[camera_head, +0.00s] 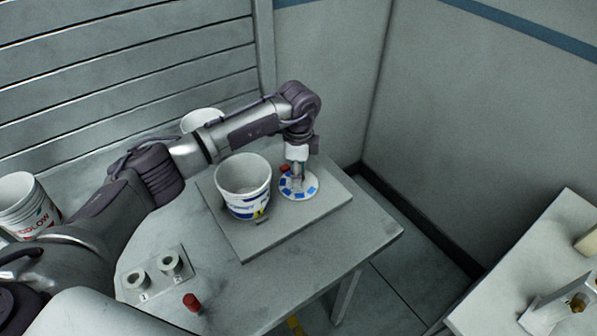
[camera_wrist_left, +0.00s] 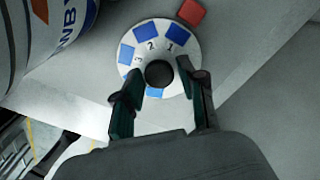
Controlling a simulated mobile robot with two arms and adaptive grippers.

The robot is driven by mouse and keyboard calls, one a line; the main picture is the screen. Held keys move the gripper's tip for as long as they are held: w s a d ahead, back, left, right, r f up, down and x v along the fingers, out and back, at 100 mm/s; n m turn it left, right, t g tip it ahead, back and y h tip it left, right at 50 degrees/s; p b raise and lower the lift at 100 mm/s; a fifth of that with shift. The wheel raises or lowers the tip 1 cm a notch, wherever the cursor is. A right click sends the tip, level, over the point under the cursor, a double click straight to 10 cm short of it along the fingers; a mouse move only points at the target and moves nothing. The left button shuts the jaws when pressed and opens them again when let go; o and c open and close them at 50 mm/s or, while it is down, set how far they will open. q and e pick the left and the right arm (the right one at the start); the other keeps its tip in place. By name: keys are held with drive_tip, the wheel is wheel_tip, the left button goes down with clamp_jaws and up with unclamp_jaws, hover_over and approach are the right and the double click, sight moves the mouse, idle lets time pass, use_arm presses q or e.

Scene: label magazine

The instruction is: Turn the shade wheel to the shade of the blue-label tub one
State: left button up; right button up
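The shade wheel (camera_head: 301,194) is a white disc with blue patches on a grey board. In the left wrist view the wheel (camera_wrist_left: 204,52) shows numbers 1, 2 and 3, and a black knob (camera_wrist_left: 159,73) at its middle. A red marker (camera_wrist_left: 191,12) sits at the rim, beside the patch at number 1. My left gripper (camera_head: 297,172) is over the wheel. Its fingers (camera_wrist_left: 160,82) stand open on both sides of the knob, with small gaps visible. The white tub with a blue-and-yellow label (camera_head: 243,178) stands left of the wheel. My right gripper is not in view.
A red-label tub (camera_head: 22,208) stands at the left, and another white tub (camera_head: 200,119) is behind my left arm. A block with two round sockets (camera_head: 153,273) and a red cylinder (camera_head: 192,302) are at the table's front. A second table (camera_head: 500,290) stands at the right.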

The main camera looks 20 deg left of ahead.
use_arm(q)
drive_tip(key=shift+o, duration=0.9)
wheel_tip(320, 180, up, 12)
